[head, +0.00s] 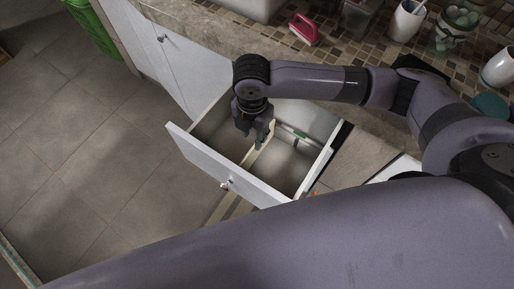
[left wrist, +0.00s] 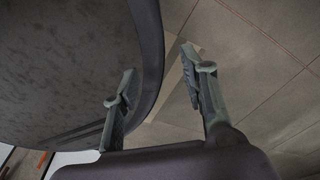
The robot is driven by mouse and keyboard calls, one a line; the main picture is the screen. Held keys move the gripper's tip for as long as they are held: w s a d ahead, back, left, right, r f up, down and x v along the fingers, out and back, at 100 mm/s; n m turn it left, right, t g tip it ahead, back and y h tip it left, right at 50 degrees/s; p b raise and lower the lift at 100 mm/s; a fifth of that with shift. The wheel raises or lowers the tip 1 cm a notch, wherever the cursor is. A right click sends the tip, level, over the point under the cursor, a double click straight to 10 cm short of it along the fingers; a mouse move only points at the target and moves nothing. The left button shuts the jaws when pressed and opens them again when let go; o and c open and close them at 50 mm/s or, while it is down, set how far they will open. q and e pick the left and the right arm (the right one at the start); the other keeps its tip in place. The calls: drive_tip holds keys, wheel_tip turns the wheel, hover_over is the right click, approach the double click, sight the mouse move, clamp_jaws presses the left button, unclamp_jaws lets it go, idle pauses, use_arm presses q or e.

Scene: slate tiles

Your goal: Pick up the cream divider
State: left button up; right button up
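The cream divider (head: 250,157) is a thin pale strip standing across the inside of the open white drawer (head: 196,156). My right gripper (head: 252,138) reaches down into the drawer, right over the divider. Its dark fingers look spread apart, and one finger covers part of the divider. I see no clear grip on it. My left gripper (left wrist: 160,66) shows in the left wrist view with its fingers wide apart and nothing between them. It is not seen in the head view.
A thin green and white item (head: 298,134) lies in the drawer's far right part. The counter (head: 225,32) behind holds a red and white brush (head: 304,29), a white mug (head: 406,21) and a glass jar (head: 456,28). The tiled floor (head: 90,130) at left is clear.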

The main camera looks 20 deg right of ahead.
sight(248, 161)
drive_tip(key=shift+s+d+f, duration=0.1)
drive_tip(key=shift+d+f, duration=0.05)
drive_tip(key=shift+f, duration=1.3)
drive_tip(key=shift+d+f, duration=0.15)
drive_tip(key=shift+f, duration=1.35)
drive_tip(key=shift+s+d+f, duration=0.1)
drive_tip(key=shift+d+f, duration=0.05)
drive_tip(key=shift+f, duration=1.3)
clamp_jaws()
drive_tip(key=shift+w, duration=0.1)
